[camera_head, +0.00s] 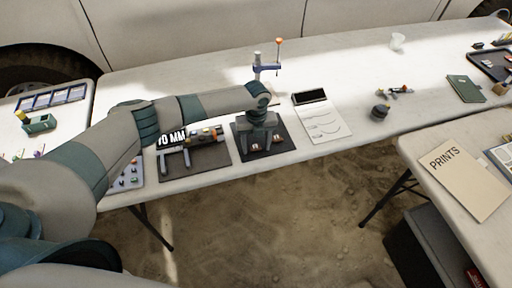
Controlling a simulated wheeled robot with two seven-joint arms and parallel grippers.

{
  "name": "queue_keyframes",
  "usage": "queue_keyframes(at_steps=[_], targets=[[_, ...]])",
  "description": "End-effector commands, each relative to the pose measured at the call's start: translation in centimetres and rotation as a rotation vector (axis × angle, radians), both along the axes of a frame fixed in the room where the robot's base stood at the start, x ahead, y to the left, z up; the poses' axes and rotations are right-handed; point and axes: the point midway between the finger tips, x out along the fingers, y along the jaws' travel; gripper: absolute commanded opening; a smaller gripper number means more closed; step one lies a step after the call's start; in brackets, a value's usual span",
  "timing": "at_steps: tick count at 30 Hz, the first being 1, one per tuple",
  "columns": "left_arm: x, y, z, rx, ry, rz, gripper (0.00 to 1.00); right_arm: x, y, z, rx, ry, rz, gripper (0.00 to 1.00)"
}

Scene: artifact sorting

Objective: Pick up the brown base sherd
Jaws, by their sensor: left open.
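My left gripper (258,145) is open and points down over the dark square mat (284,154) near the front edge of the long table. Small brown pieces, apparently sherds, lie on this mat. One piece (256,147) shows between or just behind the fingers, and another (277,139) shows at the right of the gripper. They are too small to tell which is the brown base sherd. The gripper and wrist hide part of the mat. I cannot tell whether the fingers touch anything. My right gripper is not in view.
A dark mat marked "MM" (205,162) with tools lies left of the gripper. A white sheet (325,125) with a black case lies to the right. A dark round pot (379,112) stands farther right.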

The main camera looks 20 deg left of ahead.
Motion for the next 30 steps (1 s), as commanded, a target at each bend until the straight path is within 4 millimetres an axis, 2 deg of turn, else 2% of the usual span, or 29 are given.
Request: queue_keyframes(at_steps=[9, 10, 15, 26, 30], targets=[[0.00, 0.02, 0.01, 0.000, 0.000, 0.000, 0.55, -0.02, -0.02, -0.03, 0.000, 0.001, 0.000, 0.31], [0.00, 0.02, 0.01, 0.000, 0.000, 0.000, 0.52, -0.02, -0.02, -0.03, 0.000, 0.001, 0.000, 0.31], [0.00, 0.02, 0.02, 0.001, 0.000, 0.001, 0.12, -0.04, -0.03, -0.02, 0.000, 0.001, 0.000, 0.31], [0.02, 0.03, 0.15, 0.000, 0.000, 0.001, 0.11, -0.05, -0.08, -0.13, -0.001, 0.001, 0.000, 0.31], [0.05, 0.03, 0.80, 0.000, -0.001, 0.001, 0.11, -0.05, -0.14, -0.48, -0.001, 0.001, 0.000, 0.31]])
